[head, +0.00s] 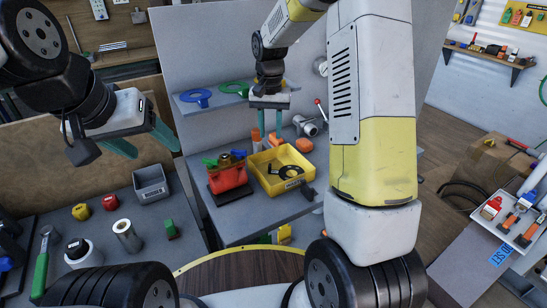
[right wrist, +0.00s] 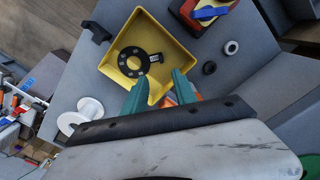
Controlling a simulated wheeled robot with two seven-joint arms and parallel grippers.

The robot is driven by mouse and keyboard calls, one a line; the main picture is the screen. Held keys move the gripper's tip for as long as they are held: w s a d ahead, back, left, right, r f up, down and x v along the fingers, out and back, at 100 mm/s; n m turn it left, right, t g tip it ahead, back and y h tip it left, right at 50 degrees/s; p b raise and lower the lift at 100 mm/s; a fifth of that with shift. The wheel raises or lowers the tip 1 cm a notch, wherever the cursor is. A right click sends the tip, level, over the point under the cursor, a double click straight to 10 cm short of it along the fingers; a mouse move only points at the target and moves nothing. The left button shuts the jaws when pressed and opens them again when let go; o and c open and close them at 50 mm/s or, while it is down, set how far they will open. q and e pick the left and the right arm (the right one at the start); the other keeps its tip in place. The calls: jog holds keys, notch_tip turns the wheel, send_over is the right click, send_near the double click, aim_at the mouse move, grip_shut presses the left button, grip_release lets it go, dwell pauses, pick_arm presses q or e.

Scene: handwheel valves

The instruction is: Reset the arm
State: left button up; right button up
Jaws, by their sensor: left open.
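My left gripper (head: 142,141) is at the left of the head view, its two green fingers apart with nothing between them. It hangs above the left bench. My right gripper (head: 269,121) is at the middle, over the grey table near the yellow tray (head: 258,177). In the right wrist view my right gripper (right wrist: 160,92) has its green fingers apart and empty, in front of the yellow tray (right wrist: 179,43). A black ring-shaped part (right wrist: 128,61) lies in that tray. My right arm hides part of the table.
A blue handwheel (head: 195,98) and a green handwheel (head: 235,88) lie on the back shelf. A grey box (head: 151,184) and loose parts sit on the left bench. A white tool tray (head: 507,217) is at right.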

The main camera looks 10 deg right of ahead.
jog(key=s+d+r+n+t+y, duration=0.1)
jog(key=s+r+t, duration=0.1)
jog(key=s+r, duration=0.55)
jog(key=s+d+r+n+t+y, duration=0.1)
jog(key=s+d+r+t, duration=0.1)
jog(key=s+r, duration=0.6)
jog(key=s+n+t, duration=0.1)
jog(key=s+t, duration=0.1)
jog(key=s, duration=0.8)
jog(key=shift+a+f+n, duration=0.15)
jog(key=shift+f+n, duration=0.15)
jog(key=shift+n, duration=0.1)
